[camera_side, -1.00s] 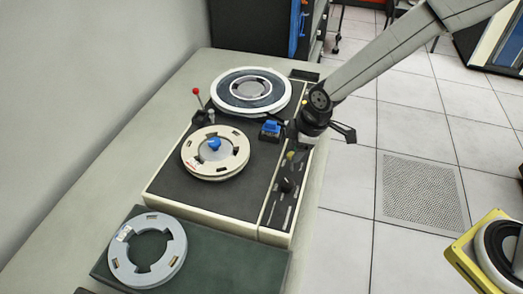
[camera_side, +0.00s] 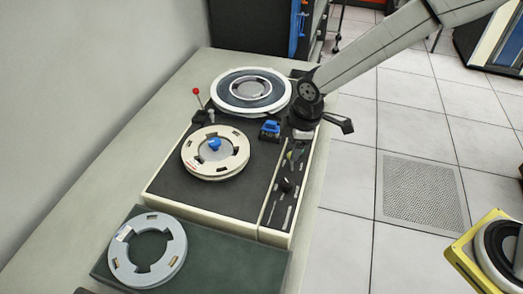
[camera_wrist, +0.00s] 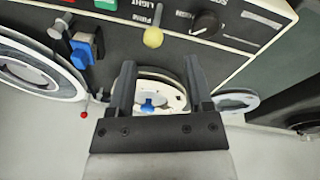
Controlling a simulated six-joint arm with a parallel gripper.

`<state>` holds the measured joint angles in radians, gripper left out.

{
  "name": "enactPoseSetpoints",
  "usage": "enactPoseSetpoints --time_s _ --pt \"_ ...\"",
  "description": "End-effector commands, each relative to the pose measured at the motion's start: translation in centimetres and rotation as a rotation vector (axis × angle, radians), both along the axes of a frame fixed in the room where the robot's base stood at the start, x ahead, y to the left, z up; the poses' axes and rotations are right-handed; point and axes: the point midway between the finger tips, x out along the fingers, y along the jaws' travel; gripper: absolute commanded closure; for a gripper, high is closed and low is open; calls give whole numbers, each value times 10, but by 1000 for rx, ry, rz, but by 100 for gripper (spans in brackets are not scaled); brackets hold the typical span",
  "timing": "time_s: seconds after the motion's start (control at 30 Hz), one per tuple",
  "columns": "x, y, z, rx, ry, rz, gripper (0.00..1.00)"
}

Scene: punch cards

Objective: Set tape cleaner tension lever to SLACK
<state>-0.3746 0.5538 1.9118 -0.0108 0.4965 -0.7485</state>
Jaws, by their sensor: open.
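The tape cleaner (camera_side: 235,195) is a low dark-topped machine with a cream edge. A lever with a yellow ball knob (camera_wrist: 153,37) stands on its control strip; it is partly hidden below my gripper in the side view. A second lever with a red ball (camera_side: 196,91) stands at the left edge, and shows small in the wrist view (camera_wrist: 84,114). I cannot tell which one is the tension lever, and no SLACK marking is readable. My gripper (camera_wrist: 160,66) is open and empty, its fingers apart and short of the yellow knob. In the side view it is above the strip.
A cream reel (camera_side: 198,166) with a blue hub and a larger dark reel (camera_side: 250,90) sit on the machine. A blue-topped part (camera_side: 270,128) stands near the strip. A black knob (camera_wrist: 206,22) is close to the yellow lever. A grey reel (camera_side: 122,260) lies in front.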

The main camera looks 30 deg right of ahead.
Motion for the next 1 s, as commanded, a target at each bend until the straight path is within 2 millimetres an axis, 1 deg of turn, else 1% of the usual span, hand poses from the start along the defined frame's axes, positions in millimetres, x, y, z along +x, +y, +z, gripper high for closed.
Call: enactPoseSetpoints --time_s 0.1,0.3,0.5,0.6,0.8,1.0 --pt "3 9 -1 -68 62 50 34" --pt "9 19 2 -229 166 117 34" --pt "15 23 11 -382 231 146 34" --pt "16 24 15 -429 247 149 34" --pt "17 24 18 -461 257 150 34" --pt "17 23 15 -461 258 150 34"
